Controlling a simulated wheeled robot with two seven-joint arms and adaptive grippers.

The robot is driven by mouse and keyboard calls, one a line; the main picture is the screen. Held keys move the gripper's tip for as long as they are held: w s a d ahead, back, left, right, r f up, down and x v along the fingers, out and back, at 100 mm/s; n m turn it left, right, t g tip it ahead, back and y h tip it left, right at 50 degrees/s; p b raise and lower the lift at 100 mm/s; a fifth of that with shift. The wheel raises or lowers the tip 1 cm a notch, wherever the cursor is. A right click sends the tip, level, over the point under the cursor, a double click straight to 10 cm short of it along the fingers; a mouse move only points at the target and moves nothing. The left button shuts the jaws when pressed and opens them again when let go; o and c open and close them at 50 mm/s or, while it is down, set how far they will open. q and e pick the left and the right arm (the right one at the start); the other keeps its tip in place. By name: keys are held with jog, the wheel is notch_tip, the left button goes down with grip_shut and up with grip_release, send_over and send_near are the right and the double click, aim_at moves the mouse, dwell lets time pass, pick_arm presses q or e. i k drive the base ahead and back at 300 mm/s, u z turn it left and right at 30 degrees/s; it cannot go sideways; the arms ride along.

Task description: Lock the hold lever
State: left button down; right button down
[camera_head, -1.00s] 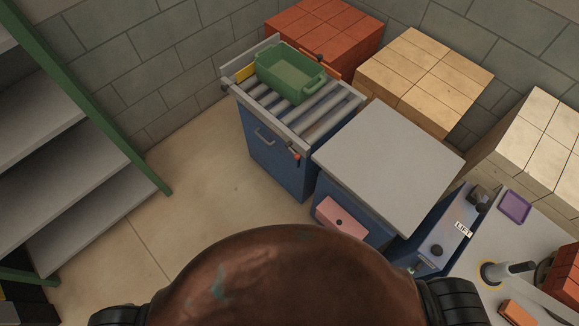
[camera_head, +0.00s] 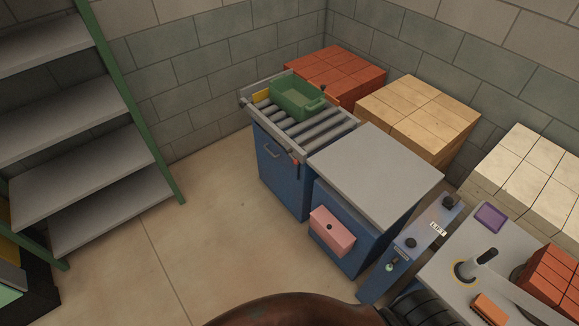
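A small red-tipped lever (camera_head: 296,162) shows at the front corner of the roller stand (camera_head: 330,142), beside its blue cabinet. A thicker grey lever with a black grip (camera_head: 480,262) rises from a yellow ring on the grey worktop at the right. No label marks either one as the hold lever, and I cannot tell whether either is locked. A blue panel marked LIFT (camera_head: 424,240), with black knobs, stands left of the worktop. Neither of my grippers is in view.
A green bin (camera_head: 297,97) sits on the rollers. A blue cabinet with a bare grey top (camera_head: 375,172) has a pink box (camera_head: 332,230) on its front. Brick stacks (camera_head: 418,115) line the wall. Grey shelves (camera_head: 70,115) stand left. The floor (camera_head: 225,230) between is clear.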

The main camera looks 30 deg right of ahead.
aim_at(295, 161)
jog(key=u, duration=0.5)
jog(key=i, duration=1.15)
jog(key=u, duration=0.05)
